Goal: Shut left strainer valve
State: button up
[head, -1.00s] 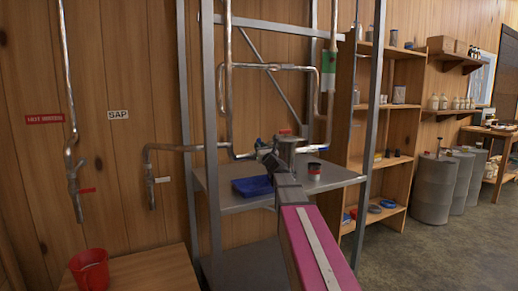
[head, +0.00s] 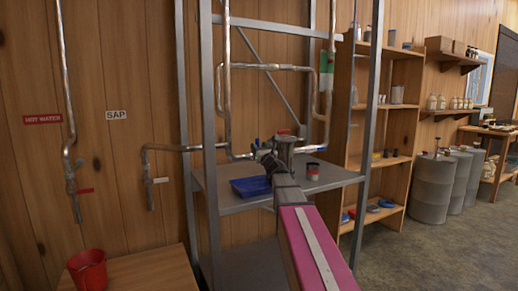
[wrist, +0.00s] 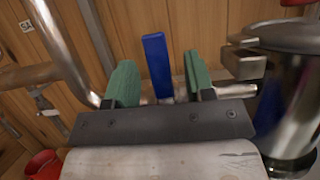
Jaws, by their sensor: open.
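The left strainer valve shows its blue lever handle (wrist: 158,68) upright in the wrist view. It also shows as a small blue spot (head: 257,142) in the head view, left of the metal strainer (head: 284,150). My gripper (wrist: 160,80) is open, with one green finger on each side of the blue handle. A gap shows between the handle and each finger. The strainer body (wrist: 295,95) fills the right of the wrist view. In the head view my gripper (head: 266,156) is at the strainer's left side, and its fingers are hard to make out.
Steel posts (head: 364,130) and bent pipes (head: 228,90) surround the strainer. A red bucket (head: 88,270) stands at lower left.

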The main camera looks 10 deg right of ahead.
jog(key=v, duration=1)
jog(key=shift+s, duration=0.25)
jog(key=shift+f, duration=0.15)
